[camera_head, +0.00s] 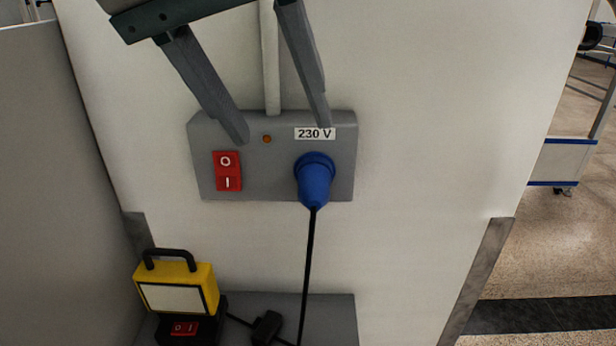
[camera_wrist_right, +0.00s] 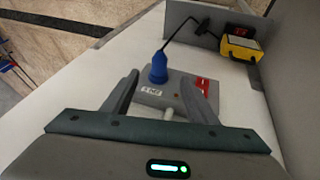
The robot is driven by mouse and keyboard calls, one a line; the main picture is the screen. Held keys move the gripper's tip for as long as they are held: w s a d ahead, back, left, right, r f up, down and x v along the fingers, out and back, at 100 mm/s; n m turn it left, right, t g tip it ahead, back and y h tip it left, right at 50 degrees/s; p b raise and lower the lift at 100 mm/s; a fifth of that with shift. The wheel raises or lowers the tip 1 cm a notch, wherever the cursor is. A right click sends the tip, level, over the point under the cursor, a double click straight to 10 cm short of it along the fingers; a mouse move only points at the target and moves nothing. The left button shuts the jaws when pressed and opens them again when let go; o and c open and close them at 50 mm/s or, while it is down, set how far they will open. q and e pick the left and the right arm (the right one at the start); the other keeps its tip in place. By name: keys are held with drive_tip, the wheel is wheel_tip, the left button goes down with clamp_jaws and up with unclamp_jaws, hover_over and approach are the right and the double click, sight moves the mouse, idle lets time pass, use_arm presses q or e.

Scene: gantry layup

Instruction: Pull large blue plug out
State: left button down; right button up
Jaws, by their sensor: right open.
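The large blue plug (camera_head: 315,182) sits in the grey socket box (camera_head: 277,185) under a "230 V" label, at the box's right side. A black cord hangs from its lower end. In the right wrist view the plug (camera_wrist_right: 158,68) shows just beyond the fingers, nearer the left finger. My right gripper (camera_head: 281,132) comes in from the top, open and empty. Its fingers point down in front of the box's upper part. One fingertip is near the label above the plug, the other is left of the orange lamp. My left gripper is not in view.
A red rocker switch (camera_head: 228,171) is on the box's left side. A pale pipe (camera_head: 270,60) runs up from the box. A yellow lamp (camera_head: 203,277) stands below left on a grey shelf (camera_head: 335,312). The white panel right of the box is clear.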

sight(310, 193)
drive_tip(key=p+x, duration=0.2)
drive_tip(key=x, duration=0.9)
drive_tip(key=shift+d+f, duration=0.1)
drive_tip(key=shift+f, duration=0.15)
drive_tip(key=c, duration=1.3)
drive_tip(key=shift+s, duration=0.35)
drive_tip(key=shift+s, duration=0.3)
drive_tip(key=shift+s, duration=0.75)
drive_tip(key=shift+s+b, duration=0.7)
drive_tip(key=shift+s, duration=1)
